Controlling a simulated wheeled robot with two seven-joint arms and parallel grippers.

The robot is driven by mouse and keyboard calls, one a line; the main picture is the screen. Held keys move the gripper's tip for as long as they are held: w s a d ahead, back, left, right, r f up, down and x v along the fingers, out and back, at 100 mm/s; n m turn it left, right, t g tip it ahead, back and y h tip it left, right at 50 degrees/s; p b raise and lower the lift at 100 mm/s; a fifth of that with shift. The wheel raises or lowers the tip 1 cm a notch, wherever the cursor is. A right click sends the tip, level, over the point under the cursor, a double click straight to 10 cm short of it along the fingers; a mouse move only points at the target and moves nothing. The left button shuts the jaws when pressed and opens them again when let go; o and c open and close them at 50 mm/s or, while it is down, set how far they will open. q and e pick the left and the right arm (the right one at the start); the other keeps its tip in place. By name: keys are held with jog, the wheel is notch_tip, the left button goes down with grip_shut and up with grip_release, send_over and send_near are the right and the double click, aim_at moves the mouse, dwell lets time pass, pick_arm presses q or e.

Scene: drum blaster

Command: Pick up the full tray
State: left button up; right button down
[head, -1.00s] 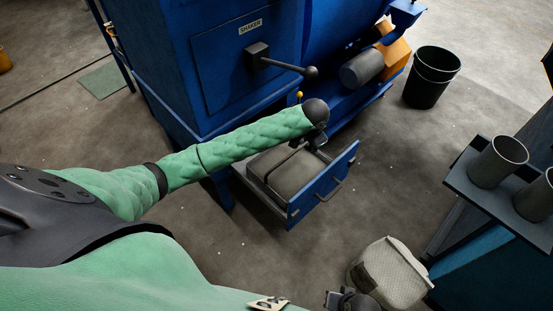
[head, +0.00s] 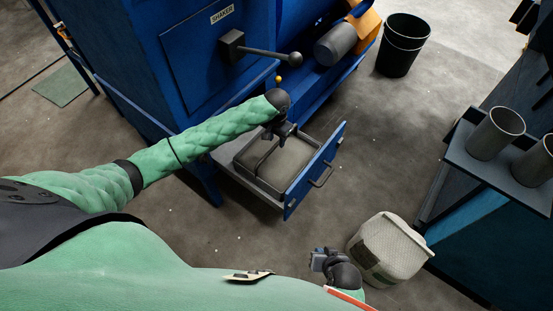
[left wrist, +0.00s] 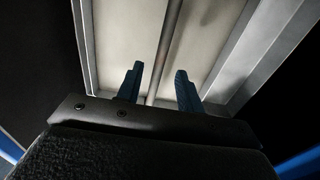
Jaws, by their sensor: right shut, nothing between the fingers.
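The full tray (head: 258,184) is a grey metal pan with flat, pale contents (head: 287,165). It sits in the pulled-out blue drawer (head: 314,172) of the shaker machine. A thin dark handle bar (head: 266,156) spans it. My left gripper (head: 284,136) is above the tray's far part, at the bar. In the left wrist view, the open blue fingers (left wrist: 158,82) stand on either side of the bar (left wrist: 167,50), with a gap on each side, over the tray (left wrist: 222,60). My right gripper (head: 318,260) is shut and empty, low in front of me, away from the tray.
The blue shaker machine (head: 190,75) stands behind the drawer, with a black-knobbed lever (head: 265,52) sticking out. A pale sack-like container (head: 388,245) is beside my right gripper. Metal cups (head: 495,133) stand on a shelf at right. A black bucket (head: 402,45) is at the back.

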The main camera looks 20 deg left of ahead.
aim_at(277, 143)
pick_arm(q)
jog(key=shift+d+f, duration=0.1)
jog(key=shift+f, duration=2.9)
grip_shut()
jog(key=shift+w+r, duration=0.1)
jog(key=shift+r, duration=0.05)
